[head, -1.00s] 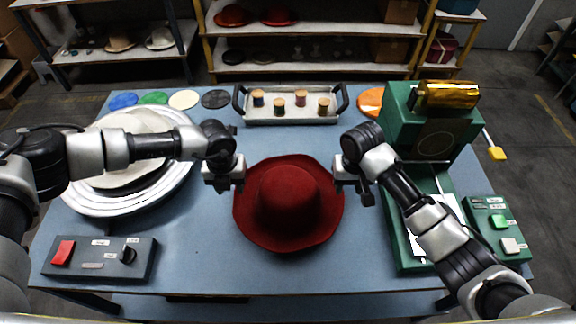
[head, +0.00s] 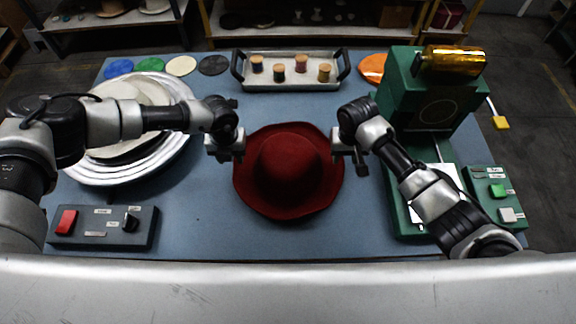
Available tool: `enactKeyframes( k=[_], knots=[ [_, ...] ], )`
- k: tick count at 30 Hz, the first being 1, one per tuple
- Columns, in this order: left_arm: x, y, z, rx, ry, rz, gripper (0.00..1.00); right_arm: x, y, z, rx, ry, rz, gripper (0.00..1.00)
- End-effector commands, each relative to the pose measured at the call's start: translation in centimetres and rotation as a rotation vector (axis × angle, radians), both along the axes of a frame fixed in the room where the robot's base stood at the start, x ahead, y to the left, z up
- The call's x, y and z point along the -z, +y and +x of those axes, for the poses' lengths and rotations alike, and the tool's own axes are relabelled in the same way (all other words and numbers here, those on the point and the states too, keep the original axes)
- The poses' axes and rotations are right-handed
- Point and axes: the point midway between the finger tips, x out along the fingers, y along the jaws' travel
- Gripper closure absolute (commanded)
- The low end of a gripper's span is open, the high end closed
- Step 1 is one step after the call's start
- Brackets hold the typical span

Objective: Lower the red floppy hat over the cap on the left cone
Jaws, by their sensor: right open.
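The red floppy hat (head: 289,165) is in the middle of the blue table in the head view, crown up and brim spread. Whether it rests on the table or on something beneath it cannot be seen. My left gripper (head: 240,147) is at the hat's left brim; its finger gap is not clear. My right gripper (head: 338,150) is open at the right brim, and contact cannot be told. At the left, a cream hat (head: 115,100) sits over stacked white rings (head: 75,172), partly behind my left arm. I see no cone or cap.
A metal tray (head: 290,85) with several spools stands at the back. A green press (head: 436,105) and a green button box (head: 497,198) are at the right. A grey switch box (head: 97,232) is front left. Coloured discs lie along the back edge. The table in front of the red hat is clear.

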Motion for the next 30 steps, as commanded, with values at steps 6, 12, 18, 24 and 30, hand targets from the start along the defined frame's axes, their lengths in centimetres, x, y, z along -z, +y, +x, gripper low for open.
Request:
enactKeyframes(
  k=[6,12,18,24,30],
  knots=[
    [3.5,0.0,0.0,-0.001,0.001,0.001,0.58,3.5,0.1,0.0,0.001,0.002,0.001,0.57],
    [4.9,0.0,0.0,-0.001,0.0,0.0,0.58,4.9,0.0,0.0,0.0,0.0,0.001,0.57],
    [5.1,0.0,0.0,0.0,-0.001,-0.001,0.58,5.1,0.0,0.0,0.0,-0.001,0.002,0.57],
    [5.1,0.0,0.0,-0.001,0.0,-0.001,0.7,5.1,0.0,0.0,0.0,-0.001,0.001,0.7],
    [5.1,0.0,0.0,-0.001,-0.001,0.0,1.0,5.1,0.0,0.0,0.0,-0.001,0.001,1.0]
  ],
)
